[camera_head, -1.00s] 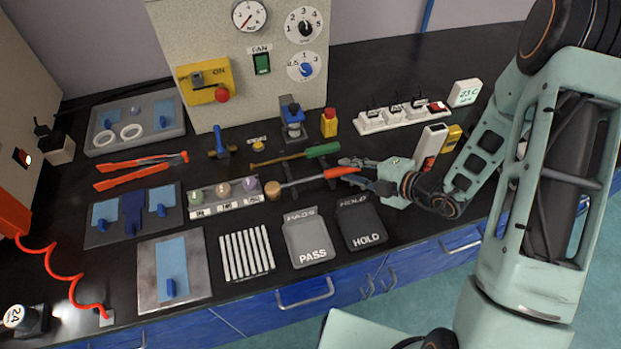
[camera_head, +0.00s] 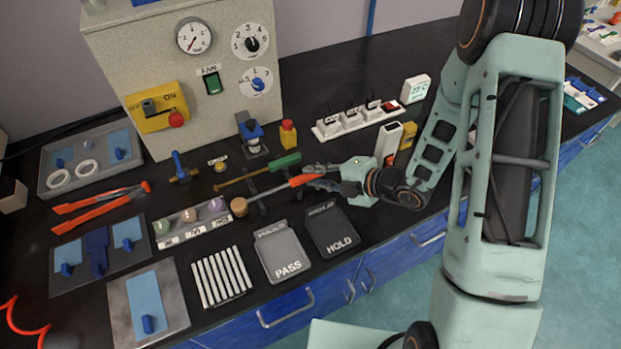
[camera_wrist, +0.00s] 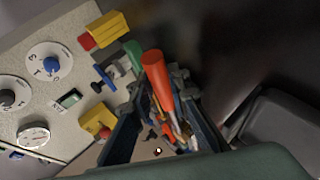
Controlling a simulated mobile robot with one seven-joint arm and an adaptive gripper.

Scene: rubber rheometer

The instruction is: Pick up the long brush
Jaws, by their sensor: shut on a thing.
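The long brush (camera_head: 273,195) has an orange-red handle, a thin shaft and a round tan head. In the head view its head is at the left, beside the row of small cups, and its handle points right. My gripper (camera_head: 316,178) is shut on the end of the orange handle, coming from the right. In the wrist view the orange handle (camera_wrist: 155,72) stands between the two dark jaws of my gripper (camera_wrist: 165,125). I cannot tell whether the brush is clear of the dark rest under it.
A green-handled tool with a thin brassy shaft (camera_head: 243,179) lies just behind the brush. The grey PASS tray (camera_head: 280,252) and black HOLD tray (camera_head: 332,232) are in front. A white switch strip (camera_head: 352,120) and the large panel machine (camera_head: 130,75) stand behind.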

